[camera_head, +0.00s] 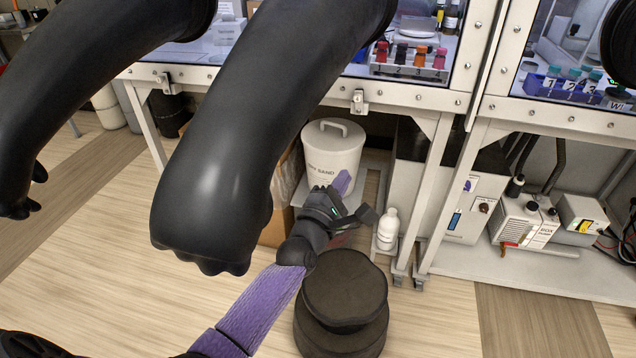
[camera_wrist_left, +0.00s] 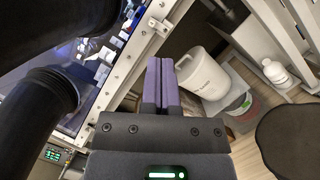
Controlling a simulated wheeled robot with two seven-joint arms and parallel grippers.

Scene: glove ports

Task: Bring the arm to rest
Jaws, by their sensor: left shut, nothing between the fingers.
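My left arm comes in from the lower left in the head view, with purple links. My left gripper (camera_head: 343,182) is in front of the white sand bucket, outside the glove box and below its lower edge. In the left wrist view its two purple fingers (camera_wrist_left: 161,82) lie together, shut with nothing between them. The gripper touches nothing that I can make out. My right gripper is in neither view.
Large black gloves (camera_head: 215,170) hang out of the box front above my left arm. A bench frame (camera_head: 440,150) is to the right. Open floor (camera_head: 90,270) lies at left.

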